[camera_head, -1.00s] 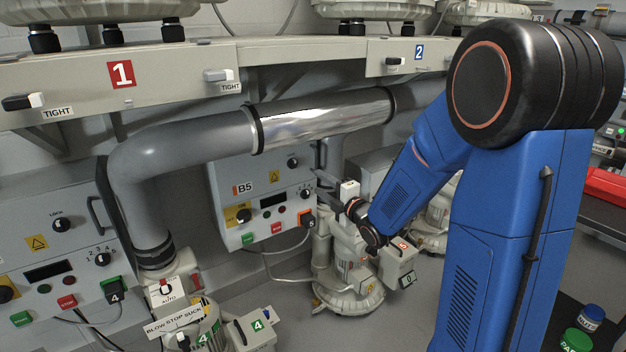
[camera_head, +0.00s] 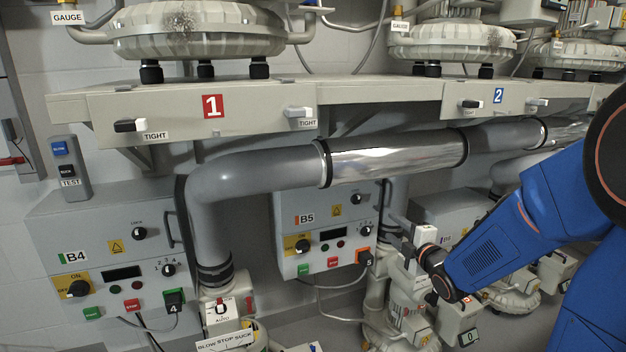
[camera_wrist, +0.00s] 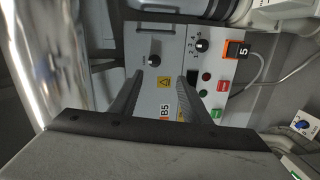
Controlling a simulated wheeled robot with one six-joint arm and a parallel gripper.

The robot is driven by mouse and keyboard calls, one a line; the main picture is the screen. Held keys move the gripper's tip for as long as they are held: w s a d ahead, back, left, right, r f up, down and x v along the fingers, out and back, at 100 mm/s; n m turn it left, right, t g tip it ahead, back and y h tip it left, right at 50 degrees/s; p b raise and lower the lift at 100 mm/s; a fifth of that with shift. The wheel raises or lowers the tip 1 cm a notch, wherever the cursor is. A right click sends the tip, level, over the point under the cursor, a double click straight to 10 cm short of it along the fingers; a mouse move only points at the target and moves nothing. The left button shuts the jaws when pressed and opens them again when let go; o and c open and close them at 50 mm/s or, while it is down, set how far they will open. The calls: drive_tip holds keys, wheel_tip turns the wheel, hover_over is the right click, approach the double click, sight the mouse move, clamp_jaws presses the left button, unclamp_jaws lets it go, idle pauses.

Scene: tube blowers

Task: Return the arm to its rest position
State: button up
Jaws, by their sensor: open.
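My blue arm (camera_head: 500,235) reaches in from the right edge of the head view, bent, with its forearm sloping down to the left. My gripper (camera_head: 397,232) is at its end, just right of the B5 control box (camera_head: 327,235) in the picture. In the wrist view my gripper (camera_wrist: 160,77) shows two dark, separated fingers with nothing between them. They point at the B5 box's face (camera_wrist: 150,92), which is seen turned sideways. The distance to the box is unclear.
A silver-sleeved grey pipe (camera_head: 395,155) runs above the B5 box. A shelf (camera_head: 250,110) marked 1 and 2 carries large blowers (camera_head: 205,32). The B4 box (camera_head: 105,255) is at left. Lower blowers (camera_head: 405,305) stand beneath my gripper.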

drive_tip(key=s+d+m+g+h, duration=0.4)
drive_tip(key=s+m+g+h, duration=0.15)
drive_tip(key=s+m, duration=0.8)
drive_tip(key=s+a+m+g+y, duration=0.1)
drive_tip(key=s+a+m+g, duration=0.2)
drive_tip(key=s, duration=2.1)
drive_tip(key=f+m+g, duration=0.1)
drive_tip(key=m+g, duration=0.2)
drive_tip(key=shift+s, duration=0.35)
drive_tip(key=shift+y, duration=0.25)
